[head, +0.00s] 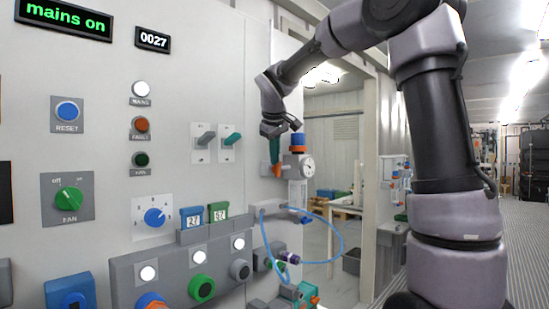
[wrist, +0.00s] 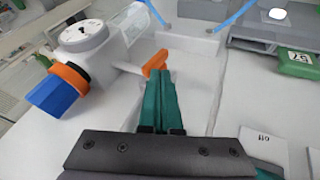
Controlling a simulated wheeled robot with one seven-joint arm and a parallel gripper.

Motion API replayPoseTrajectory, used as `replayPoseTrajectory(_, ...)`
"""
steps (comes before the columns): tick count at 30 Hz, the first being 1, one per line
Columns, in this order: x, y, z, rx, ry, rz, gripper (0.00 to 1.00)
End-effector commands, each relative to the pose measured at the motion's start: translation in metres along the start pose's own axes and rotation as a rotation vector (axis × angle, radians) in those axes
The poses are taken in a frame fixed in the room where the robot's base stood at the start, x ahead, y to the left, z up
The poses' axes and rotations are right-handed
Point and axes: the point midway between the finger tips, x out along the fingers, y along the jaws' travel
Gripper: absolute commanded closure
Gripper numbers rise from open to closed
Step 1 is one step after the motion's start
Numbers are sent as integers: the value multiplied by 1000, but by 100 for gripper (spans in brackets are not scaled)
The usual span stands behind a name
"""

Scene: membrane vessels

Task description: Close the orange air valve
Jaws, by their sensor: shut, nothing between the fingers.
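The orange air valve handle (head: 277,171) is a small orange lever on the left side of the air unit on the panel's right edge. In the wrist view the orange handle (wrist: 155,62) sits just beyond my fingertips, at the end of a pale pipe from the gauge body. My gripper (head: 274,160) is in front of it, its teal fingers pointing down in the head view. In the wrist view my gripper (wrist: 160,74) has its fingers together with nothing between them. The tips partly overlap the handle; I cannot tell whether they touch it.
A blue knob (wrist: 52,97) with an orange ring (wrist: 68,78) and a round gauge (wrist: 84,34) stand close to the left in the wrist view. Blue tubing (head: 340,235) loops below the unit. Two switches (head: 229,141) and a green tag (head: 218,211) are on the panel.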

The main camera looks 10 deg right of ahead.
Motion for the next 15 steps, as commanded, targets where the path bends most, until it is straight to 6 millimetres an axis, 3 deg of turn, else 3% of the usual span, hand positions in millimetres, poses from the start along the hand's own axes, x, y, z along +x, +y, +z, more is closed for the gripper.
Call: replayPoseTrajectory(15, 0, 5, -1, 31, -15, -76, 100)
